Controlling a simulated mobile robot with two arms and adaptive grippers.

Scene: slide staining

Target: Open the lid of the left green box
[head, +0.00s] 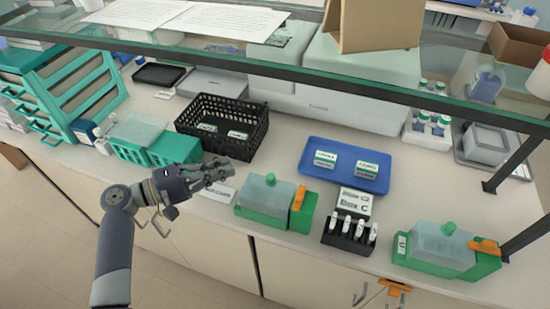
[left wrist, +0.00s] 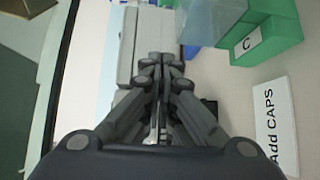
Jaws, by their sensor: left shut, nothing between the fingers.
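The left green box (head: 268,203) stands near the front edge of the bench. Its translucent grey lid with a green knob (head: 271,179) is on and looks closed. An orange part (head: 298,198) sits at its right end. My left gripper (head: 226,168) is shut and empty, above the bench to the left of this box and apart from it. In the left wrist view the shut fingers (left wrist: 160,62) point up the picture. A green box (left wrist: 268,38) with a "C" label shows at the upper right. My right gripper is not in view.
A similar green box (head: 437,252) stands at the right. A black basket (head: 222,123) is behind my left gripper, and teal boxes (head: 172,149) are left of it. A blue tray (head: 344,164) and a black tube rack (head: 350,238) stand to the right. A glass shelf (head: 300,53) hangs over the back.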

